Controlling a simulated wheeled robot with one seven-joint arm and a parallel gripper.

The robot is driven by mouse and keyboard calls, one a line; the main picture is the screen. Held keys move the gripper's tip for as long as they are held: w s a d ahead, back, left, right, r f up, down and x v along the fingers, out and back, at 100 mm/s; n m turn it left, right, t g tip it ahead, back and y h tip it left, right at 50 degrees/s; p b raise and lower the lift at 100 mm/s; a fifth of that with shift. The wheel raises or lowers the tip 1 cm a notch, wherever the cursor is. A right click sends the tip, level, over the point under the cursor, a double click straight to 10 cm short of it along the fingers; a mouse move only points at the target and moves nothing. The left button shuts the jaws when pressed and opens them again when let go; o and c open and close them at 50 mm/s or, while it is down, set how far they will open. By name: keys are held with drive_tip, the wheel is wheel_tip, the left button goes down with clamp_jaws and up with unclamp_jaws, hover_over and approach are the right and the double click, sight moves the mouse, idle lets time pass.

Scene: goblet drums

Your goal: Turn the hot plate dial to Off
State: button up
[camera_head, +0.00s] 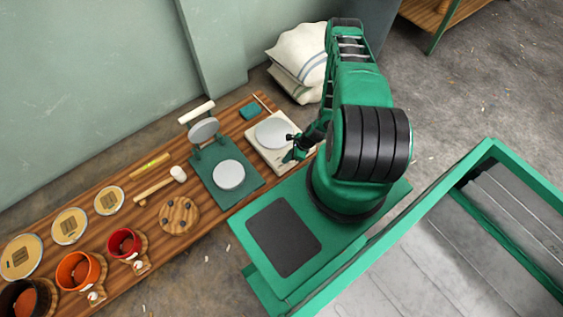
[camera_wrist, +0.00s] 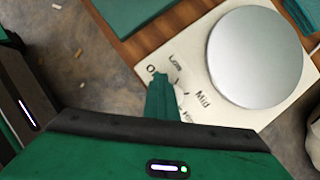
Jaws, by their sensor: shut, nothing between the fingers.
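The hot plate is a cream slab with a round grey heating disc (camera_head: 272,133) at the far right end of the wooden bench. In the wrist view, its cream body (camera_wrist: 195,52) carries dial marks reading Low, Mid and, partly covered, Off and High. The pale dial (camera_wrist: 180,91) is mostly hidden behind my green fingers, and I cannot tell its setting. My gripper (camera_head: 291,155) is at the near edge of the hot plate in the head view. It is shut and empty, with its fingertips (camera_wrist: 161,77) over the dial area, beside the Off mark; contact is unclear.
A green press (camera_head: 229,175) stands left of the hot plate on the bench (camera_head: 100,212). A small green block (camera_head: 250,111) lies behind. A mallet (camera_head: 160,185), discs and red and orange pots sit farther left. White sacks (camera_head: 297,62) lie beyond the bench.

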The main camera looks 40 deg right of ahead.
drive_tip(key=shift+o, duration=0.9)
drive_tip(key=shift+w+d+r+h, duration=0.25)
drive_tip(key=shift+d+h, duration=0.05)
drive_tip(key=shift+d, duration=0.25)
drive_tip(key=o, duration=0.7)
drive_tip(key=shift+w+a+r, duration=0.1)
drive_tip(key=shift+a+r, duration=0.1)
drive_tip(key=shift+r, duration=0.05)
drive_tip(key=shift+w+a+r, duration=0.2)
drive_tip(key=shift+a+r, duration=0.45)
drive_tip(key=shift+r, duration=0.05)
drive_tip(key=shift+w+a+r, duration=0.4)
drive_tip(key=shift+w+r, duration=0.1)
drive_tip(key=shift+r, duration=1)
drive_tip(key=shift+w+a+r, duration=0.4)
drive_tip(key=shift+w+r, duration=0.1)
drive_tip(key=shift+r, duration=0.95)
drive_tip(key=shift+w+a+r, duration=0.4)
drive_tip(key=shift+w+r, duration=0.1)
drive_tip(key=shift+r, duration=1)
drive_tip(key=shift+r, duration=0.1)
drive_tip(key=v, duration=1)
drive_tip(key=shift+s+d+r, duration=0.1)
drive_tip(key=shift+d+r, duration=0.1)
